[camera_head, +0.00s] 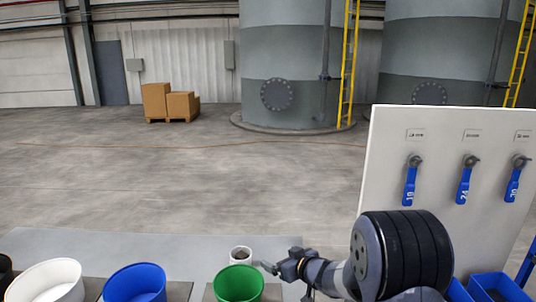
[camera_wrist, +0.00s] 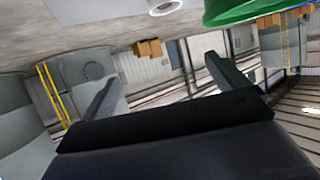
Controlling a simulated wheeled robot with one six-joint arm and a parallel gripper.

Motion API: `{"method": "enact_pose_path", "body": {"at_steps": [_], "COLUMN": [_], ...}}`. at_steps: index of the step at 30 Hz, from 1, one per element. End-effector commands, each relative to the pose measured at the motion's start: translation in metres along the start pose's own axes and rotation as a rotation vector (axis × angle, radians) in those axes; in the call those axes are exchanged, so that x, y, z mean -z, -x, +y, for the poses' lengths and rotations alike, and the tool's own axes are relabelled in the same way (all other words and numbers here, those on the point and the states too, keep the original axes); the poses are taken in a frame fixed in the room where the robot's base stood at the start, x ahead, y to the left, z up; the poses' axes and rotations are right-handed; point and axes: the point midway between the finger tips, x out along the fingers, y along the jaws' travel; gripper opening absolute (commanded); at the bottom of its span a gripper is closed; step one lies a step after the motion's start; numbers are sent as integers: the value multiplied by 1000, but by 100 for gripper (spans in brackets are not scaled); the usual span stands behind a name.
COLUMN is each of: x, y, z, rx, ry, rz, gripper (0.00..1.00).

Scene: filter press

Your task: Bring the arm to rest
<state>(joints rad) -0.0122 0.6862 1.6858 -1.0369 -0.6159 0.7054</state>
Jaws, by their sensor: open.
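My arm (camera_head: 400,258) reaches in from the lower right of the head view, its large black joint in front of the white panel. My gripper (camera_head: 272,268) is at the arm's left end, close to the right of the green bucket (camera_head: 238,285) and the small white cup (camera_head: 241,255). In the wrist view, my gripper (camera_wrist: 165,75) has its two dark fingers wide apart with nothing between them. That view is rolled over, with the green bucket (camera_wrist: 250,10) and the white cup (camera_wrist: 166,6) at its top edge.
A white panel (camera_head: 385,170) with blue-handled valves (camera_head: 465,182) stands at the right. Blue bins (camera_head: 500,288) sit below it. A blue bucket (camera_head: 135,285) and a white bucket (camera_head: 45,283) stand at the lower left. The floor (camera_head: 180,185) beyond is clear up to boxes and tanks.

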Motion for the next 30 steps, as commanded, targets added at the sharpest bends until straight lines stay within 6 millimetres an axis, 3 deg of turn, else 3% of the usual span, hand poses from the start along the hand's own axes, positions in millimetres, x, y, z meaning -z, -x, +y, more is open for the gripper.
{"method": "enact_pose_path", "body": {"at_steps": [12, 30], "x": [-18, -12], "y": [12, 15], "z": [0, -1], "rx": [-58, -76], "ry": [-24, -15], "rz": [0, 14], "gripper": [94, 94]}}
